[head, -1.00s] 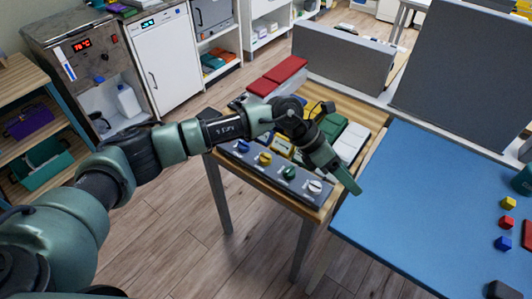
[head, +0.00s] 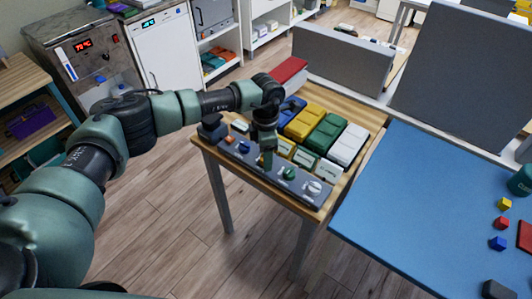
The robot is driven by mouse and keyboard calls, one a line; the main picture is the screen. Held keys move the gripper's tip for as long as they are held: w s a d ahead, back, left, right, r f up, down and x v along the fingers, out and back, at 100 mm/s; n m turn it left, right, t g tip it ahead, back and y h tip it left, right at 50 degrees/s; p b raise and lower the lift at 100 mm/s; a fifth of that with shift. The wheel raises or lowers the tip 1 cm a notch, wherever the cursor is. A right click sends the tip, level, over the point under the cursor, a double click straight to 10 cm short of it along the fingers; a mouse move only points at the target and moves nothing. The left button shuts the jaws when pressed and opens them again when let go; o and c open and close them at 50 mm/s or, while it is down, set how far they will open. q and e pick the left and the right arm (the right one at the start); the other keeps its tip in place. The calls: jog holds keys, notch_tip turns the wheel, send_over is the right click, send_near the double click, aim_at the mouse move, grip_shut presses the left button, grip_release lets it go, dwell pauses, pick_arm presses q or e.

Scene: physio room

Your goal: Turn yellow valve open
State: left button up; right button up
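A grey valve panel (head: 302,191) lies along the front edge of a wooden table. Its knobs include a red one (head: 229,140), a blue one (head: 243,147), a green one (head: 289,173) and a white one (head: 314,187). The yellow valve's place, between blue and green, is covered by my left gripper (head: 267,162), so I cannot see the knob or its angle. The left gripper points down there, at or just above the panel. I cannot tell whether it touches the knob or how far its fingers are apart. My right gripper is not in view.
Blue, yellow (head: 305,123), green (head: 327,134) and white (head: 348,145) cases lie behind the panel, with small label cards between. A blue padded surface (head: 430,200) with small coloured blocks is at the right. Grey upright panels (head: 343,60) stand behind.

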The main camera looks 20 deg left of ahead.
pick_arm(q)
jog(key=shift+f, duration=0.2)
grip_shut()
jog(key=shift+n, duration=0.4)
jog(key=n+b, duration=0.1)
jog(key=n, duration=0.2)
jog(key=n+b, duration=0.1)
jog(key=n, duration=0.4)
jog(key=shift+n, duration=0.3)
jog(key=n+b, duration=0.1)
jog(key=n, duration=0.3)
jog(key=shift+w+r+n, duration=0.1)
jog(key=shift+n, duration=2.1)
